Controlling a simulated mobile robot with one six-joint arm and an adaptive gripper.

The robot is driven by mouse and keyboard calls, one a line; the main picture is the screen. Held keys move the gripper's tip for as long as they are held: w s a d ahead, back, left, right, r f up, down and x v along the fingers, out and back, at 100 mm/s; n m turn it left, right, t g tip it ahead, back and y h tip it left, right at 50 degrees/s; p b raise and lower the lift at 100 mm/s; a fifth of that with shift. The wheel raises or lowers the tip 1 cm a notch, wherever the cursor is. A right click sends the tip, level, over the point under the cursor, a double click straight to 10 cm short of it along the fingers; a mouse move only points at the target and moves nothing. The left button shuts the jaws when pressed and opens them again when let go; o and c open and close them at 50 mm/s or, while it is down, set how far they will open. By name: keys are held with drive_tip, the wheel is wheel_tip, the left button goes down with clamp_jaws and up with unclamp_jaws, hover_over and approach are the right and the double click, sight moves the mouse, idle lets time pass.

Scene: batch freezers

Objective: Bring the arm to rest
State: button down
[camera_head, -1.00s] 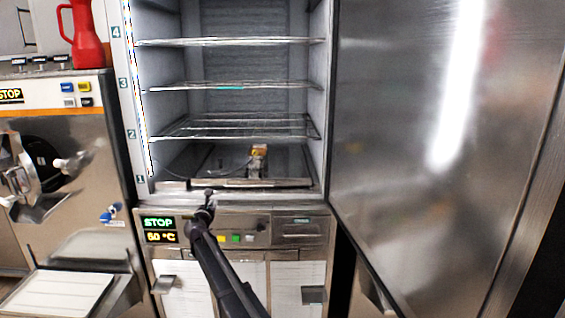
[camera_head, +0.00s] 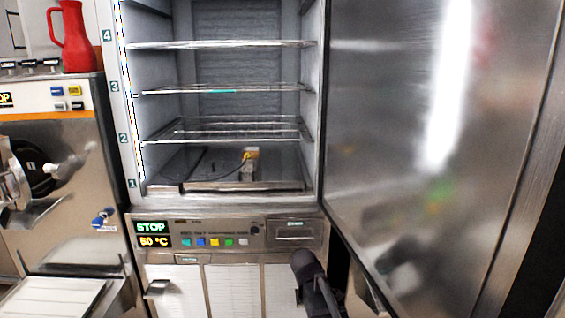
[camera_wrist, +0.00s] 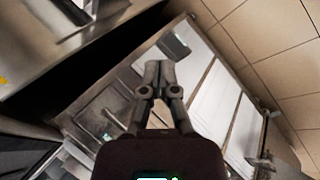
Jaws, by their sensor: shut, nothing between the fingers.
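My arm (camera_head: 315,285) shows at the bottom of the head view, folded low in front of the freezer's lower panels, right of centre. My gripper is out of sight in that view. In the wrist view my gripper (camera_wrist: 159,72) is shut with its fingertips together and nothing between them. It points over the front of the freezer's lower part, apart from it.
The freezer cabinet (camera_head: 286,208) stands open, with wire shelves (camera_head: 225,92) and a small yellow-topped item (camera_head: 250,160) at its bottom. Its steel door (camera_head: 400,120) is swung out to the right. A machine (camera_head: 65,165) with a red jug (camera_head: 72,38) on top stands left.

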drive_tip(key=s+d+f+m+g+y, duration=0.15)
drive_tip(key=s+m, duration=0.25)
drive_tip(key=s, duration=0.5)
drive_tip(key=s+d+f+m+g+y, duration=0.1)
drive_tip(key=s+d+m+g+y, duration=0.25)
drive_tip(key=s, duration=0.55)
wheel_tip(320, 180, up, 14)
drive_tip(key=p, duration=1.4)
drive_tip(key=shift+s+a+m, duration=0.15)
drive_tip(key=shift+a+m, duration=0.25)
drive_tip(key=shift+m, duration=0.05)
drive_tip(key=shift+a+f, duration=0.1)
